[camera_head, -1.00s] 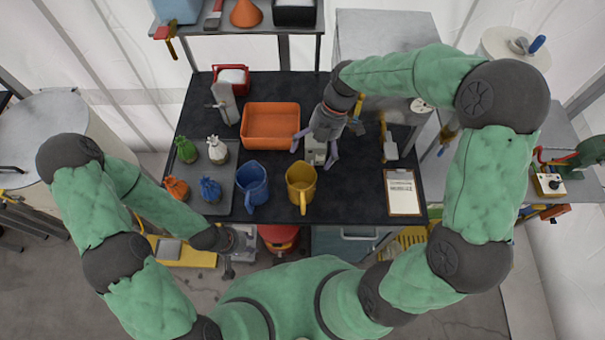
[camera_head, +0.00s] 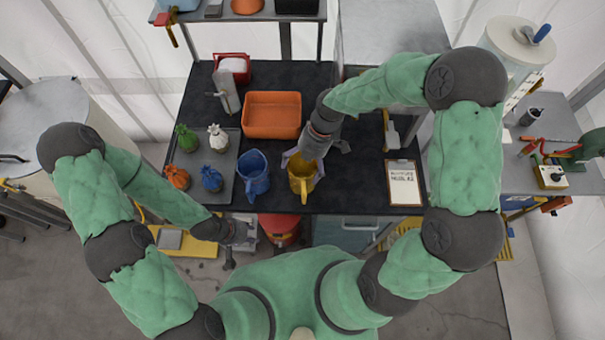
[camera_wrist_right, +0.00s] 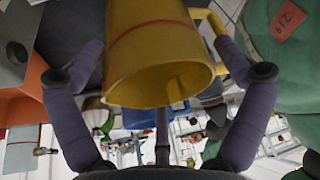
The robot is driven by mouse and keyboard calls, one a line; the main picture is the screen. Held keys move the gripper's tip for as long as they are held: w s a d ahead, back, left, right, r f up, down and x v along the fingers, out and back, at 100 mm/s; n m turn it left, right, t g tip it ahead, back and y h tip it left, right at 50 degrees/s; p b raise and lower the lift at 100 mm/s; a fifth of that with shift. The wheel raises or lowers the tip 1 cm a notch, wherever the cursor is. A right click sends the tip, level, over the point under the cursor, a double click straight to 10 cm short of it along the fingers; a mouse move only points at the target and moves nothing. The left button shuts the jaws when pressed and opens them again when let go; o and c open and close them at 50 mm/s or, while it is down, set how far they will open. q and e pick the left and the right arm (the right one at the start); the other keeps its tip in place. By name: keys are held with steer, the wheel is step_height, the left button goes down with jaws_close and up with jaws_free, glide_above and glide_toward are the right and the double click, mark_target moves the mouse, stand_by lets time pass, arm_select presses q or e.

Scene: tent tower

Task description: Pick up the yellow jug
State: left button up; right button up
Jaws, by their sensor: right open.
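The yellow jug (camera_head: 301,183) stands upright on the black table, near its front edge, with its handle towards me. My right gripper (camera_head: 303,164) is at the jug's far side, with its fingers reaching around the rim. In the right wrist view the jug (camera_wrist_right: 155,50) fills the upper middle, between the two spread fingers of my right gripper (camera_wrist_right: 160,75). The fingers stand apart from the jug's wall on both sides. My left gripper (camera_head: 240,232) is low at the table's front edge, left of the jug; its fingers are too small to read.
A blue jug (camera_head: 253,175) stands just left of the yellow one. An orange bin (camera_head: 271,116) is behind them. Several small tied bags lie on a grey tray (camera_head: 228,152) at left. A clipboard (camera_head: 402,184) lies at right, with bare table between it and the yellow jug.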

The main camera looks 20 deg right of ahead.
steer(key=shift+c, duration=0.3)
steer(key=c, duration=1.2)
steer(key=shift+r, duration=0.1)
